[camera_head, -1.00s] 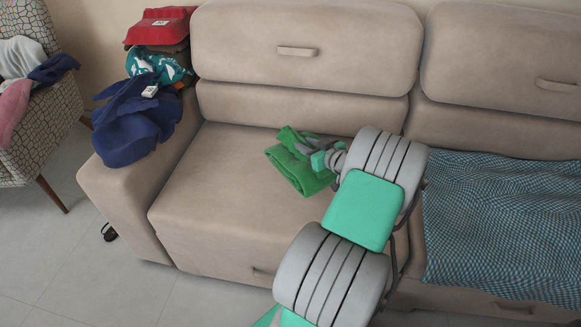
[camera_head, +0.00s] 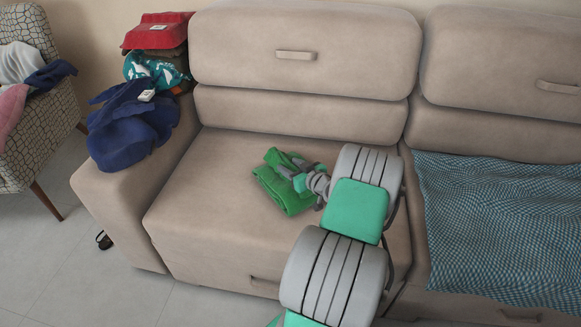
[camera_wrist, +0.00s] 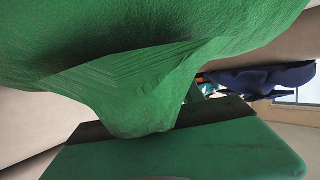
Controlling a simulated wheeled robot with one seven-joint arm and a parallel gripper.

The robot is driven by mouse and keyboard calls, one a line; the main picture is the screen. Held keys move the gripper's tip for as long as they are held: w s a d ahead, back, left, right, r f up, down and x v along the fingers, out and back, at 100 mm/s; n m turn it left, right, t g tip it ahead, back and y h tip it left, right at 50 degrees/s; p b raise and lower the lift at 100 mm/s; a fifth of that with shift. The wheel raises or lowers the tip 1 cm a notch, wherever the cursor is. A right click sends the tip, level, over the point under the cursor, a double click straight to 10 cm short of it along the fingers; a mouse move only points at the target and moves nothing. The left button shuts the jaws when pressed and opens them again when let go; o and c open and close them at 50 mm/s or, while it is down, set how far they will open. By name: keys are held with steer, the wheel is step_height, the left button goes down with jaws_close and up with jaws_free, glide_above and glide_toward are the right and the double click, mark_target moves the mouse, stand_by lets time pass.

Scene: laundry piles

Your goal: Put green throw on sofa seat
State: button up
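The green throw (camera_head: 286,199) is a bunched, folded cloth over the left seat of the beige sofa (camera_head: 200,185). My gripper (camera_head: 291,172) is at the throw's upper right side and looks shut on a fold of it. In the wrist view the throw (camera_wrist: 120,75) fills the upper part, and a fold of it hangs down to the green-and-dark gripper part below. The fingertips are hidden by the cloth. I cannot tell whether the throw's underside rests fully on the seat.
A blue checkered cloth (camera_head: 500,225) covers the right seat. A dark blue garment (camera_head: 130,125), a teal patterned cloth (camera_head: 150,70) and a red item (camera_head: 158,30) are piled on the left armrest. A patterned armchair (camera_head: 40,130) with clothes stands at left. The seat left of the throw is clear.

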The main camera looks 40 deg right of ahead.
steer(key=shift+o, duration=0.3)
steer(key=p+v, duration=0.2)
steer(key=v, duration=1)
steer(key=shift+p, duration=0.3)
steer(key=w+a+g+y, duration=0.1)
steer(key=w+a, duration=0.1)
steer(key=a, duration=0.1)
steer(key=w+a+n+y, duration=0.1)
steer(key=a, duration=0.2)
steer(key=w+a+n+g+y, duration=0.1)
steer(key=w+a, duration=0.1)
steer(key=a, duration=0.1)
steer(key=shift+w+r+g, duration=0.3)
steer(key=w+a+r+n+g+y, duration=0.15)
steer(key=a+g, duration=0.25)
steer(key=a, duration=0.8)
steer(key=s+a+r+m+g+h, duration=0.1)
steer(key=s+a+r+g, duration=0.1)
steer(key=s+a, duration=0.5)
steer(key=s+a+r+m+g+h, duration=0.1)
steer(key=s+a+r+g, duration=0.2)
steer(key=s+a, duration=0.4)
steer(key=shift+s+a+r+g+h, duration=0.15)
steer(key=shift+a+r+g+h, duration=0.2)
steer(key=shift+a+r, duration=0.25)
steer(key=shift+d, duration=0.1)
